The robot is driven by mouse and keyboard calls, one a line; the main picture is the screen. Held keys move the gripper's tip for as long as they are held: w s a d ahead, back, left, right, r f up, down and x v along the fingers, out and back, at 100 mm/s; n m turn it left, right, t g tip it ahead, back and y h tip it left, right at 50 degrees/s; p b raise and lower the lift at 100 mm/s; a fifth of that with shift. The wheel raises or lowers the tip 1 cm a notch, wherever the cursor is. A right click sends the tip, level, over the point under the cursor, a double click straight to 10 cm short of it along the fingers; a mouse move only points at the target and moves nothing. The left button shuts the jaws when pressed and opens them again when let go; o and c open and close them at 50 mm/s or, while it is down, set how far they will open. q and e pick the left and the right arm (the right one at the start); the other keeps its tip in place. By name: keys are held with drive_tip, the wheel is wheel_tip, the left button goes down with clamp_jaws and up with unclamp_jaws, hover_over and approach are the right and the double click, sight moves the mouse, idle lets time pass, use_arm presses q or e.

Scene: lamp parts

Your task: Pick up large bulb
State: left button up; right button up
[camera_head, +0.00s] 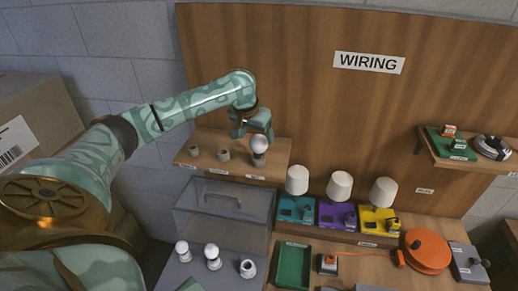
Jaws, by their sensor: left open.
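A white round bulb (260,143) stands in a small grey holder (258,159) at the right end of the wooden shelf (207,144). My left gripper (251,132) is open right at this bulb, around or just behind it; I cannot tell which, or whether the fingers touch it. Two more white bulbs stand upright at the bottom left, one bulb (182,247) and another bulb (213,252) beside it. I cannot read the labels on the shelf edge. My right gripper is not in view.
Two empty grey holders (223,154) stand left on the shelf. Below is a clear-lidded case (225,205) with a handle. An orange reel (427,250) lies at lower right. The wooden WIRING panel (300,90) rises behind.

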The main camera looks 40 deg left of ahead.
sight(257, 138)
use_arm(q)
drive_tip(key=shift+f, duration=0.5)
drive_tip(key=x, duration=0.3)
drive_tip(key=shift+d+f, duration=0.15)
drive_tip(key=shift+f, duration=0.15)
drive_tip(key=shift+w+f, duration=0.25)
drive_tip(key=shift+f, duration=0.05)
drive_tip(key=shift+s+r, duration=0.15)
drive_tip(key=c, duration=0.8)
drive_tip(key=shift+c, duration=0.6)
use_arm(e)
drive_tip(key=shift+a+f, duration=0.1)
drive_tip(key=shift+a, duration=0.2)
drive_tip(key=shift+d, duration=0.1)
